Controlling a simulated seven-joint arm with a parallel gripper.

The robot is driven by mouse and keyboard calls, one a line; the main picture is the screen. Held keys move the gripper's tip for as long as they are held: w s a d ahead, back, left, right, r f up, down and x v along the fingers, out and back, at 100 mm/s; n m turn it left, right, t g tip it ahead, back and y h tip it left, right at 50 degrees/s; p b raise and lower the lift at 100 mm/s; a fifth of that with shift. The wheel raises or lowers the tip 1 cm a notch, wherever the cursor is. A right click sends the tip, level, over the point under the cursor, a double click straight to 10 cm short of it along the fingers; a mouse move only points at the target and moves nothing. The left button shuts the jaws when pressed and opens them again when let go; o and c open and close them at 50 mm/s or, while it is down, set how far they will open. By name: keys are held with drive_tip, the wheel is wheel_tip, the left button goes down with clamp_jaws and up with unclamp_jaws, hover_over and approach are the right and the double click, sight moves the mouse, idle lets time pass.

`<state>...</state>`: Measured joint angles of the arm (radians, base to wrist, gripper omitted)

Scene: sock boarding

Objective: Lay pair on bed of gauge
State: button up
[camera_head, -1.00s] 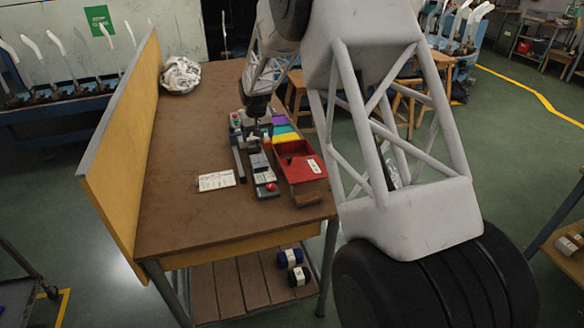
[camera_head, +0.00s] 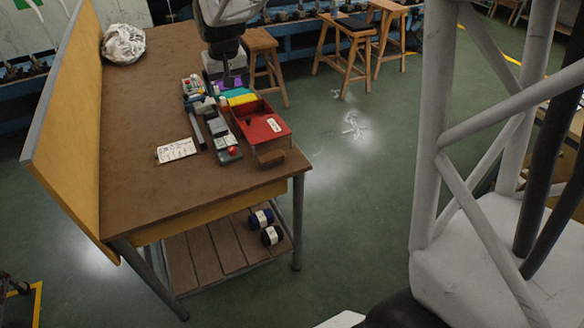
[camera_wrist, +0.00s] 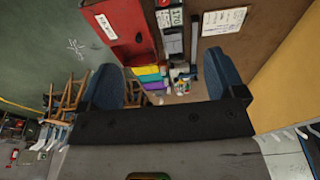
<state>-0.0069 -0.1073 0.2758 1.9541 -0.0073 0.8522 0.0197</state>
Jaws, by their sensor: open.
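A narrow grey device with a red button, seemingly the gauge (camera_head: 218,130), lies on the brown table (camera_head: 130,110). Its bed looks bare where I see it. It also shows in the wrist view (camera_wrist: 173,42). Flat purple, teal and yellow pieces (camera_head: 236,97) lie behind the red tray (camera_head: 262,122); I cannot tell whether they are socks. No sock pair is clearly recognisable on the tabletop. My gripper (camera_wrist: 160,66) is open and empty in the wrist view, its blue fingers wide apart, above the table. In the head view its fingertips are unclear.
A written card (camera_head: 176,151) lies left of the gauge. Small bottles and items (camera_head: 192,88) stand behind it. A yellow panel (camera_head: 75,110) walls the table's left side. Two banded dark rolls (camera_head: 266,227) sit on the lower shelf. The front left tabletop is clear.

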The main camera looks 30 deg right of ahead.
drive_tip(key=s+r, duration=0.1)
drive_tip(key=s, duration=3.5)
drive_tip(key=shift+d+r+t, duration=0.2)
drive_tip(key=shift+d+t, duration=0.1)
drive_tip(key=shift+d, duration=0.1)
